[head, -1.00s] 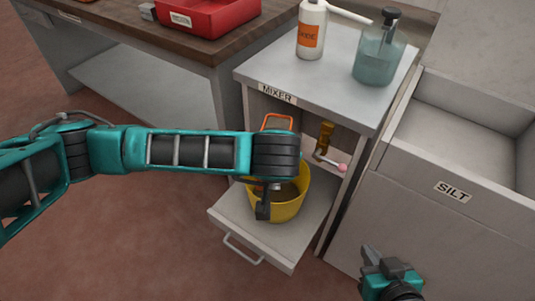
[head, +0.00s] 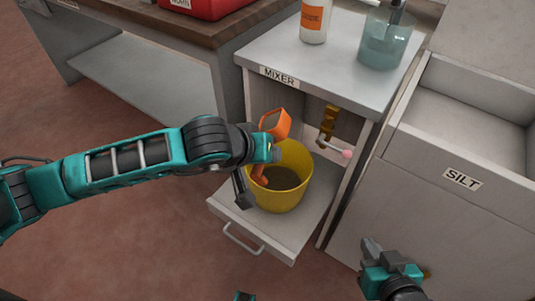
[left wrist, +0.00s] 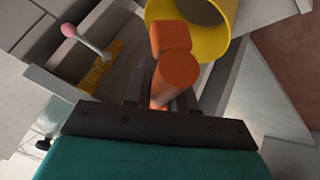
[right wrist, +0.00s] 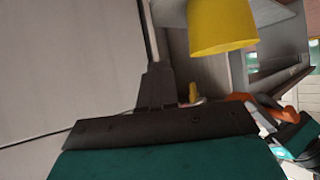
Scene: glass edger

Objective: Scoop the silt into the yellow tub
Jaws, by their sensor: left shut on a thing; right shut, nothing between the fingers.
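The yellow tub (head: 293,197) stands on the pulled-out lower shelf of the mixer cabinet, with dark brownish material (head: 281,178) inside. My left gripper (head: 266,158) is shut on an orange scoop (head: 275,122) at the tub's left rim. The scoop's open end is raised above the rim, and an orange part hangs below the gripper. The left wrist view shows the scoop (left wrist: 176,72) overlapping the tub (left wrist: 213,48); I cannot tell if they touch. The silt bin (head: 412,190) is at right, its visible inside pale. My right gripper (head: 370,250) is shut and empty before it.
A brass valve with a pink-tipped lever (head: 332,142) sits inside the cabinet behind the tub. An orange-labelled bottle (head: 315,20) and a glass jar (head: 387,42) stand on the cabinet top. A red tray (head: 205,8) is on the wooden bench. Floor at left is clear.

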